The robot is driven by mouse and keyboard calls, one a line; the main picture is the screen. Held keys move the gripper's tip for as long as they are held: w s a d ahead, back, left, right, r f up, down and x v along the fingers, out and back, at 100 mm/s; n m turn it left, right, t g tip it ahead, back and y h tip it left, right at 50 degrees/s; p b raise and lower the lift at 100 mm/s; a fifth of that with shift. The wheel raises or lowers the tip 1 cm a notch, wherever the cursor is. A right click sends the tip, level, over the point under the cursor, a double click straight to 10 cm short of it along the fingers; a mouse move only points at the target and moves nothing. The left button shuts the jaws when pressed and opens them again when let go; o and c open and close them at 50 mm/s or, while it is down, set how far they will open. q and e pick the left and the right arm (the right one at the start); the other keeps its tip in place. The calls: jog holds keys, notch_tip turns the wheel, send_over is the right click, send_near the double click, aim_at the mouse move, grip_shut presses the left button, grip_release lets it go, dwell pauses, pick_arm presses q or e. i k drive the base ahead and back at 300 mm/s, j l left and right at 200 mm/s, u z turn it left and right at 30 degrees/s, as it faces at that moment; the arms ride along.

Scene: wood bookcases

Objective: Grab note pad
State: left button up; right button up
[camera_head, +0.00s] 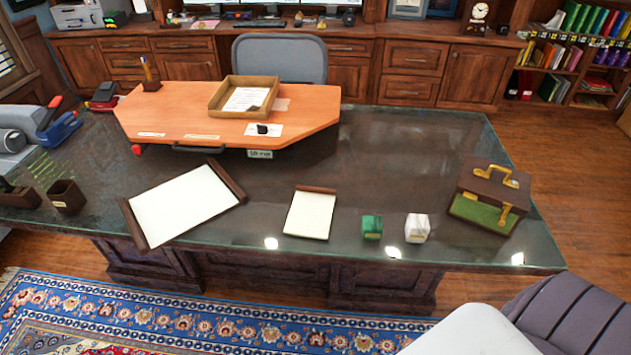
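A note pad (310,215) with cream pages and a brown top binding lies flat near the front edge of the dark glass-topped desk (400,155). Nothing covers it. A larger white desk pad (184,205) with brown side bars lies to its left. Neither of my grippers shows in the head view.
Right of the note pad stand a green box (372,227), a white box (417,228) and a brown briefcase-like box (490,195). An orange board (225,120) with a wooden tray (213,101) is behind. A grey chair (565,315) is at the lower right. Patterned rug (220,325) lies in front.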

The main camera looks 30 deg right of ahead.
aim_at(312, 208)
jog(key=z, duration=0.95)
